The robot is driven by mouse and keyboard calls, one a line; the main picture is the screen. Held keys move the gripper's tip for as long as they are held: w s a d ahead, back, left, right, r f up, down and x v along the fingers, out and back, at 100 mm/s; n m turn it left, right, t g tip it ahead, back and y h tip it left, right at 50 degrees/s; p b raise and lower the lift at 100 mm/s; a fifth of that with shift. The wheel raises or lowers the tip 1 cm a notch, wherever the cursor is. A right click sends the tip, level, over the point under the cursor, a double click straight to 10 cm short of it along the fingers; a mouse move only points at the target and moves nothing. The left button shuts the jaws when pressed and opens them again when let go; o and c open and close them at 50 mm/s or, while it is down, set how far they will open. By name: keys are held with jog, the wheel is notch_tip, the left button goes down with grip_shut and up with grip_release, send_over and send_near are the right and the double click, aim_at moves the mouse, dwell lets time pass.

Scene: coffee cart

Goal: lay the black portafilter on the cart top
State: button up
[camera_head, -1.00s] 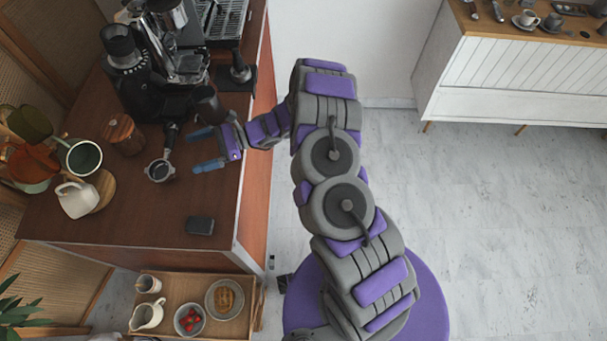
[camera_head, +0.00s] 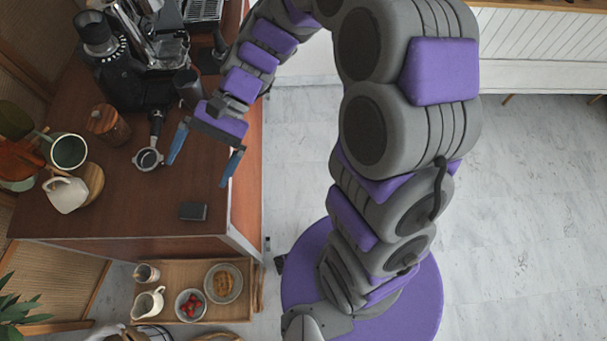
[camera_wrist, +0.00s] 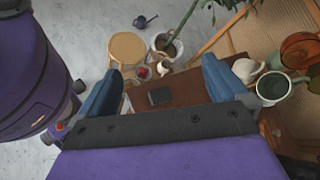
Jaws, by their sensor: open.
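The black portafilter (camera_head: 149,157) lies flat on the brown wooden cart top (camera_head: 150,212), its round metal basket toward the front and its dark handle reaching back toward the grinder. My gripper (camera_head: 199,172) is open and empty, above the cart top just right of the portafilter. Its blue fingers point toward the front edge, and the left finger is close to the basket in the picture, with a gap between. In the wrist view, both fingers of my gripper (camera_wrist: 160,68) are spread with nothing between them; I cannot make out the portafilter there.
A black grinder (camera_head: 120,75) and a dark cylinder (camera_head: 188,86) stand behind. A wooden jar (camera_head: 106,124), green mug (camera_head: 68,150) and white pitcher (camera_head: 66,195) stand left. A small dark block (camera_head: 193,211) lies in front. A lower tray (camera_head: 240,312) holds dishes.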

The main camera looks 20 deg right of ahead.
jog(key=s+d+n+t+h, duration=0.1)
jog(key=s+d+h, duration=0.2)
jog(key=d, duration=0.4)
jog(key=s+d+r+n+t+h, duration=0.1)
jog(key=s+d+t+h, duration=0.1)
jog(key=s+d, duration=0.4)
jog(key=s+d+r+n+t+h, duration=0.1)
jog(key=s+d+h, duration=0.3)
jog(key=d, duration=0.5)
jog(key=shift+s+d+r+n+t+h, duration=0.15)
jog(key=shift+s+d+n+t+h, duration=0.2)
jog(key=shift+s+n+t, duration=0.3)
jog(key=shift+w, duration=0.15)
jog(key=shift+f, duration=0.2)
